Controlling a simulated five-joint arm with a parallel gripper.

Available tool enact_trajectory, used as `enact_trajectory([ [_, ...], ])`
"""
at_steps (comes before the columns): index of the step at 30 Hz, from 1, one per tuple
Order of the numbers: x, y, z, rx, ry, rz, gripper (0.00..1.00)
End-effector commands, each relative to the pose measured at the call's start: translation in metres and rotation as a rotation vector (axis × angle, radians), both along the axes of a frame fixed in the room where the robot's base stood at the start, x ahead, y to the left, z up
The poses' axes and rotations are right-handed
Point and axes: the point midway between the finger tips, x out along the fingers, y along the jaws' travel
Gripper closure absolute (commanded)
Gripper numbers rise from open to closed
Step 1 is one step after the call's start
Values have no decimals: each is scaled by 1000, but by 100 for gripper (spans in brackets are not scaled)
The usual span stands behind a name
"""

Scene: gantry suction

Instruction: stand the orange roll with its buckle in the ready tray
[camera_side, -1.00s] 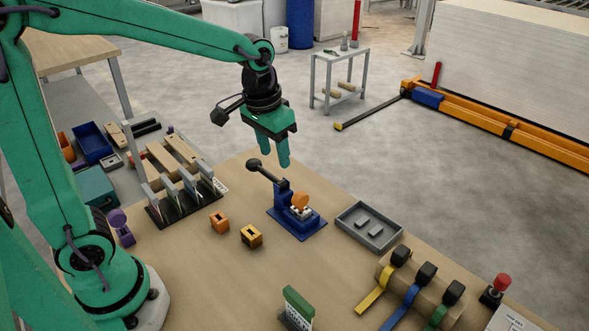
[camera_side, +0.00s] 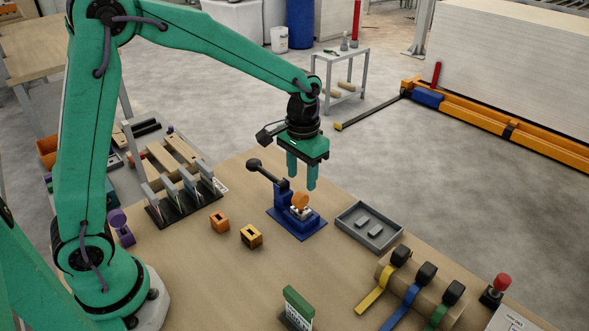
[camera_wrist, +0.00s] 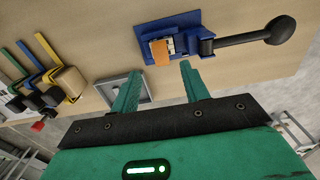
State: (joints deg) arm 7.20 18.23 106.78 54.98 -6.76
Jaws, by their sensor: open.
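The orange roll (camera_side: 300,200) sits in a blue press (camera_side: 284,220) with a black-knobbed lever, beside or on small pale metallic parts. Which of these is the buckle, I cannot tell. The wrist view also shows the orange roll (camera_wrist: 158,52) beside the pale parts. My gripper (camera_side: 302,182) is open and empty, pointing down just above and behind the roll in the side view. In the wrist view its fingertips (camera_wrist: 160,68) spread either side of the roll's line, apart from it. The grey tray (camera_side: 355,235), with two small grey blocks inside, lies right of the press.
The press lever (camera_side: 267,172) rises left of my gripper. An orange block (camera_side: 219,222) and a yellow-orange block (camera_side: 251,236) lie left of the press. A strap rack (camera_side: 415,287) stands at front right, a slotted black rack (camera_side: 185,206) at left.

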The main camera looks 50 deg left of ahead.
Motion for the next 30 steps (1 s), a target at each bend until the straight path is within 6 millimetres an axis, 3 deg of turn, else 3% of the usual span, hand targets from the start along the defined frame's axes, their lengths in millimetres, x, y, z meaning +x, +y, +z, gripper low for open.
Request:
enact_trajectory([
  [4,-1,0,-11,0,2,0,55],
  [14,-1,1,-19,0,1,0,55],
  [24,-1,3,-55,0,3,1,55],
  [30,-1,3,-65,0,0,0,55],
])
